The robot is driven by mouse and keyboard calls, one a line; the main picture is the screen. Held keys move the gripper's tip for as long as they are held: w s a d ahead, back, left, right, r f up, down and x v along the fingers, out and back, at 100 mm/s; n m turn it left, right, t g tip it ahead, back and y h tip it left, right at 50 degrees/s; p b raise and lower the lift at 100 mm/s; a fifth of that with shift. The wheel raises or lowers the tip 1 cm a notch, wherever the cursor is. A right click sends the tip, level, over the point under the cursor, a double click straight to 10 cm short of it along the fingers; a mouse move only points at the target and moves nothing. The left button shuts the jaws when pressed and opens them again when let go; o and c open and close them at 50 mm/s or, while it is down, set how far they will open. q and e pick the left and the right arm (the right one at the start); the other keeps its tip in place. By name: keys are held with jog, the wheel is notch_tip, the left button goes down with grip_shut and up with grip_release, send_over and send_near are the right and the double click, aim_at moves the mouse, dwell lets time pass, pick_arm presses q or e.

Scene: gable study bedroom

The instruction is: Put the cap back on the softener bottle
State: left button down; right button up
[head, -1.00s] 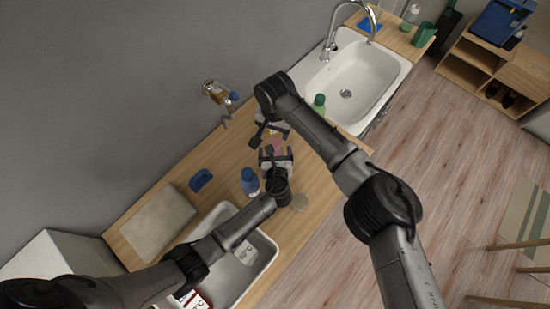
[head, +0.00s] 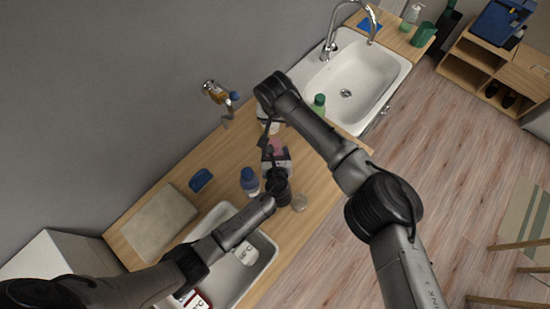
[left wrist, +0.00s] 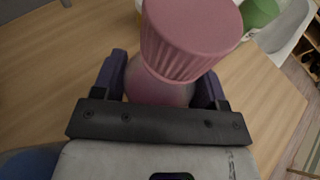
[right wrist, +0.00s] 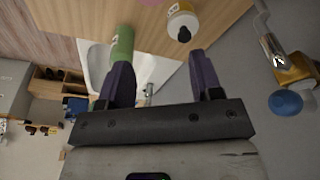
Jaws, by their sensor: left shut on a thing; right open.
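A pink bottle-shaped thing with a wide ribbed, flat-ended top (left wrist: 190,40) sits between the fingers of my left gripper (left wrist: 160,92), which is shut on its narrower part. It shows as a pink patch (head: 276,145) over the counter in the head view. I cannot tell whether the ribbed top is a separate cap. My right gripper (right wrist: 160,80) is open and empty, with the pink thing at the top edge of its view. A white and yellow bottle (right wrist: 182,19) with a dark top stands beyond its fingertips. None of these carries a readable softener label.
A green bottle (right wrist: 122,46) stands by the white sink (head: 343,82), partly behind a right finger. A blue-capped bottle (head: 249,181) stands left of my left gripper. A blue item (head: 201,180) and a grey board (head: 157,221) lie on the counter. A second basin (head: 262,247) is in front.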

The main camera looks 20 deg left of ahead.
jog(key=w+a+r+n+t+y, duration=0.65)
jog(key=w+r+n+t, duration=0.25)
jog(key=n, duration=0.6)
jog(key=s+a+r+n+g+y, duration=0.2)
jog(key=a+r+n+y, duration=0.15)
jog(key=n, duration=0.65)
jog(key=s+a+r+n+g+y, duration=0.1)
jog(key=s+a+r+n+y, duration=0.2)
jog(key=n, duration=0.6)
jog(key=s+a+f+n+g, duration=0.2)
jog(key=s+f+n+g, duration=0.4)
jog(key=n, duration=0.9)
jog(key=n+g+h, duration=0.3)
jog(key=n+h, duration=1)
jog(key=n, duration=0.7)
send_over(275, 143)
jog(key=a, duration=0.1)
notch_tip(275, 143, down, 10)
jog(key=shift+s+r, duration=0.1)
jog(key=shift+s, duration=0.05)
jog(key=shift+w+d+n+t+h, duration=0.2)
jog(key=shift+d+n+t+h, duration=0.1)
jog(key=shift+d+n, duration=0.25)
